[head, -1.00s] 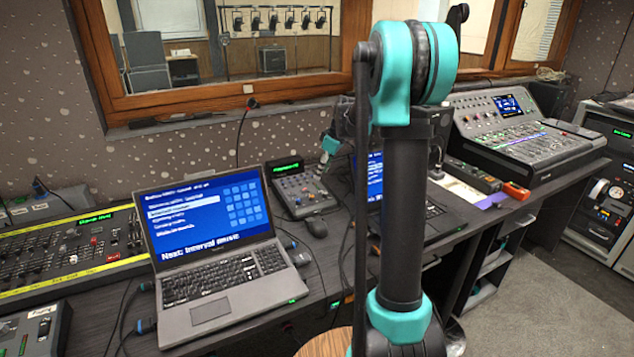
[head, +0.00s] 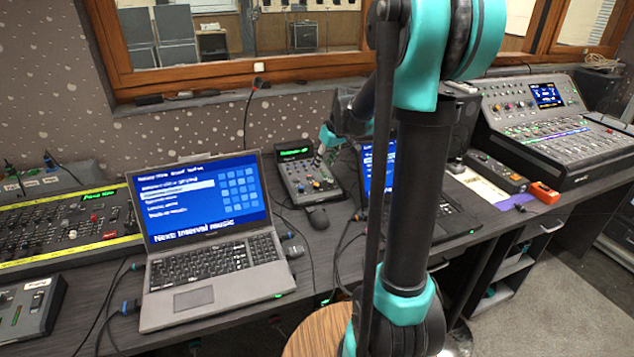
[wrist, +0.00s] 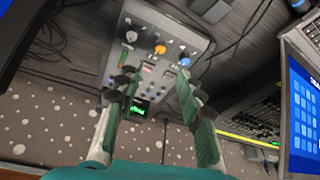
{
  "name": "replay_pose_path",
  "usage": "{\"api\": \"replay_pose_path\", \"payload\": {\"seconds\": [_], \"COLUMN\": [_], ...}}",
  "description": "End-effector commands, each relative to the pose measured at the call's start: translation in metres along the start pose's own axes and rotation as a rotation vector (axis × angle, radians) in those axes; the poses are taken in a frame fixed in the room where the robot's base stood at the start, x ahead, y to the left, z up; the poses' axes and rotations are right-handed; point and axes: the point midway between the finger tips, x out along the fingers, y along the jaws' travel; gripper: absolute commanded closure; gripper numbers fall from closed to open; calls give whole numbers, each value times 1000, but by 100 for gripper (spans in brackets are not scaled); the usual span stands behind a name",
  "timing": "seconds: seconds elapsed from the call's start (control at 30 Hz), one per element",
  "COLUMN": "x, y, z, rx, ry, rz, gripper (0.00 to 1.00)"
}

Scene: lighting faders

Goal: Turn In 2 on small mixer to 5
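The small mixer (head: 306,184) is a grey box with a lit green display, standing on the desk between two laptops. In the wrist view the small mixer (wrist: 160,22) shows upside down, with a white knob (wrist: 131,36), an orange knob (wrist: 160,49) and a blue knob among others. Its labels are too small to read, so I cannot tell which knob is In 2. My gripper (wrist: 154,76) is open, its two green-padded fingers apart over the panel, with nothing seen between the tips. In the head view my gripper (head: 327,143) is at the mixer's upper right; contact cannot be told.
An open laptop (head: 205,270) stands left of the mixer, and another laptop (head: 440,212) partly hides behind my arm. A mouse (head: 317,218) lies just in front of the mixer. Cables run across the desk. A large console (head: 560,140) stands at right.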

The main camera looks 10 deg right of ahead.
Motion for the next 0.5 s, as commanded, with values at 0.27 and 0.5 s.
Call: {"api": "replay_pose_path", "payload": {"seconds": [0.27, 0.5], "x": [52, 91], "y": [1, 0], "z": [-1, 0], "rx": [-1, -2], "ry": [0, 0], "rz": [0, 0], "gripper": [62, 62]}}
